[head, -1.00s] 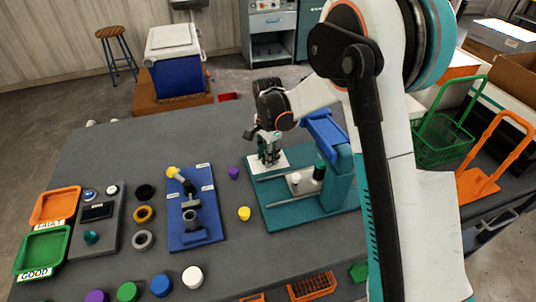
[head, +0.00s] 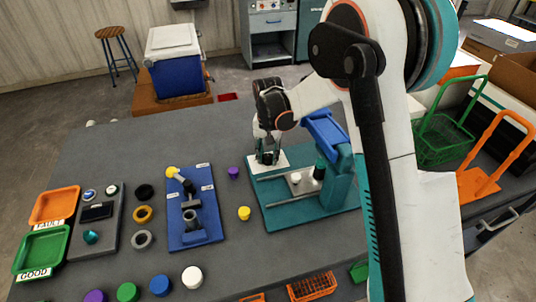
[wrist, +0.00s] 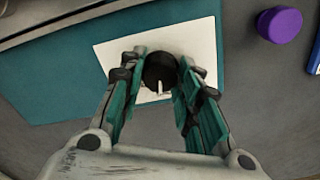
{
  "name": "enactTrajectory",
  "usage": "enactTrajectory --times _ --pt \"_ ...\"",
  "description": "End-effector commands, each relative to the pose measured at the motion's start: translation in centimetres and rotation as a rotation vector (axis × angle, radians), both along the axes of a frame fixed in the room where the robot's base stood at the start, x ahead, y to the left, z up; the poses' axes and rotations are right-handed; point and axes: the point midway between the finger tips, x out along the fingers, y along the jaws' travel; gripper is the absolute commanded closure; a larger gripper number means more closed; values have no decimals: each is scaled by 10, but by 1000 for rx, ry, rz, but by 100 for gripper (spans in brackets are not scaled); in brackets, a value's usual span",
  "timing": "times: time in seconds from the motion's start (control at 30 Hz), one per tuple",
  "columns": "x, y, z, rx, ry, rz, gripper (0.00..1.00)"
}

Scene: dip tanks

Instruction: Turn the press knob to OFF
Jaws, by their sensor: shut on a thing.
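The press (head: 341,190) is a teal machine with a blue top part, at the right of the table in the head view. Its knob (wrist: 160,68) is black and round with a white pointer mark, set on a white plate (wrist: 112,58). In the wrist view the white mark points toward my gripper's palm. My gripper (wrist: 159,75) is shut on the knob, one finger on each side. In the head view my gripper (head: 268,156) is over the white plate and hides most of the knob. I cannot read any label on the plate.
A purple piece (wrist: 280,24) lies beside the press, and a yellow one (head: 244,213) is near its left edge. A blue fixture (head: 204,228) stands further left. Green (head: 452,140) and orange (head: 478,182) carriers stand at the right.

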Motion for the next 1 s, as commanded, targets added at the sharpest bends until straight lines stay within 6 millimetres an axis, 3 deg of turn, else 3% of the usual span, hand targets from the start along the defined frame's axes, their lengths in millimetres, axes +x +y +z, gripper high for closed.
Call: enactTrajectory --times 1.0 --pt "0 0 0 0 0 926 93"
